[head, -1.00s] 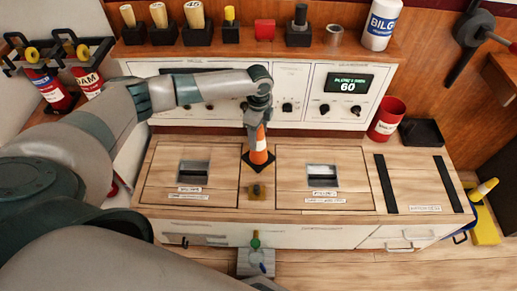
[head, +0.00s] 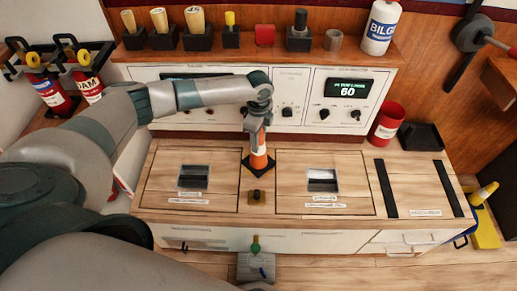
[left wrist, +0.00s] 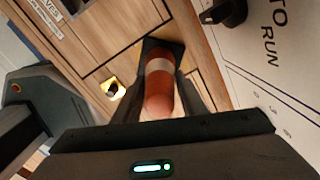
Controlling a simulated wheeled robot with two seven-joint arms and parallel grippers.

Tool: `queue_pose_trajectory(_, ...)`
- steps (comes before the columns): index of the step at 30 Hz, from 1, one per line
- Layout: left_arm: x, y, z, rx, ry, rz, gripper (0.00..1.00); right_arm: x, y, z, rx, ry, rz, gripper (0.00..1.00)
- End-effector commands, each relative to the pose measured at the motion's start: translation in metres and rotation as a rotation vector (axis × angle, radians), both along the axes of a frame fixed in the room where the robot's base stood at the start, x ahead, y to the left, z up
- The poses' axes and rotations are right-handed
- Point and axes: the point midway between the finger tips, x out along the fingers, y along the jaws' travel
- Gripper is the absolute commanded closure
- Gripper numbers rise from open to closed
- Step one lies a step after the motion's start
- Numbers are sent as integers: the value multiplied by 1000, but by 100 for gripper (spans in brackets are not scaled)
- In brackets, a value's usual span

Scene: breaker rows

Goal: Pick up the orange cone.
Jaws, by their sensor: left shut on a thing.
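The orange cone (head: 259,158) has a white band and a dark square base. It stands upright on the wooden counter, between the two hatch panels. My left gripper (head: 257,136) comes down from above and is shut on the upper part of the cone. In the left wrist view the cone (left wrist: 159,82) lies between the two fingers (left wrist: 160,105), with its dark base beyond them. I cannot tell whether the base is still touching the counter.
A white control panel (head: 290,95) with knobs and a display stands close behind the cone. A small yellow-based knob (head: 257,196) is just in front. A red can (head: 388,120) and a black tray (head: 421,135) are at the right. The hatch panels are clear.

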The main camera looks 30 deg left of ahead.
Motion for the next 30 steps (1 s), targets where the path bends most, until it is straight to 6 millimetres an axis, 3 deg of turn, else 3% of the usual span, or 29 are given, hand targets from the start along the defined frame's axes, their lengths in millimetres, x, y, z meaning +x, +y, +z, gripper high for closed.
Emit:
queue_pose_trajectory(8,1,0,11,-1,-3,0,100,0,0,0,0,-2,0,69)
queue_pose_trajectory(15,1,-1,45,-2,-3,-1,100,0,0,-2,1,-3,0,69)
queue_pose_trajectory(30,-6,-94,98,-2,-3,-3,100,3,0,-5,-1,-2,0,69)
